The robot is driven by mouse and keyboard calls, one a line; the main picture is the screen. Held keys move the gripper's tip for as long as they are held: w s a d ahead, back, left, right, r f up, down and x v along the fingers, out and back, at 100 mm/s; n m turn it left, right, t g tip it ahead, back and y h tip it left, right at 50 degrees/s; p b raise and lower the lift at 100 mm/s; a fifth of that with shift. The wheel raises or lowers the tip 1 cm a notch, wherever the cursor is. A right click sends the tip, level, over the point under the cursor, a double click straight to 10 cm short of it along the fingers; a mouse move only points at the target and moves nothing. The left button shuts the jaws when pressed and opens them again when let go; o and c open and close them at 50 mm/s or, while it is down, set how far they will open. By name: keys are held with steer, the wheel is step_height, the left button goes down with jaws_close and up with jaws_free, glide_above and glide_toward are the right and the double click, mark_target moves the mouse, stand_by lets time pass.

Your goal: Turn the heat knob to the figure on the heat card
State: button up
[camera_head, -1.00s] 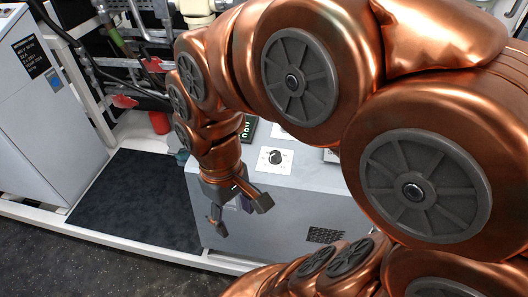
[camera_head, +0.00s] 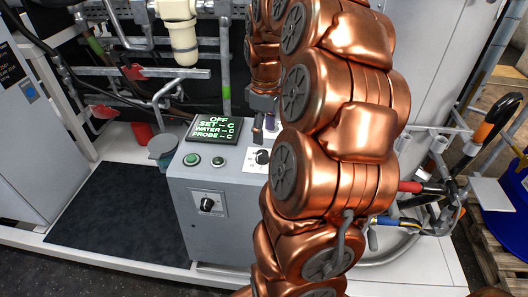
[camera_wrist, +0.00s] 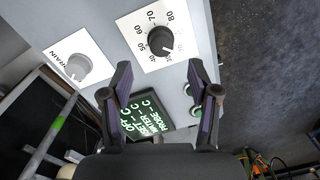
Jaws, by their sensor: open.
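No card that I can read as the heat card is in view.
The grey cabinet (camera_head: 184,228) has a lit display (camera_head: 213,130) reading OFF, green buttons (camera_head: 192,159) and a front knob (camera_head: 207,203). A grey knob (camera_wrist: 77,66) sits near the heat knob. A dark label (camera_head: 10,70) on the left cabinet is unreadable. Pipes run behind.

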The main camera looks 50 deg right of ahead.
mark_target(263, 153)
steer(key=shift+a+f+p, duration=0.2)
steer(key=shift+f+p, duration=0.35)
steer(key=shift+f, duration=3.1)
steer(key=c, duration=1.2)
steer(key=shift+o, duration=0.2)
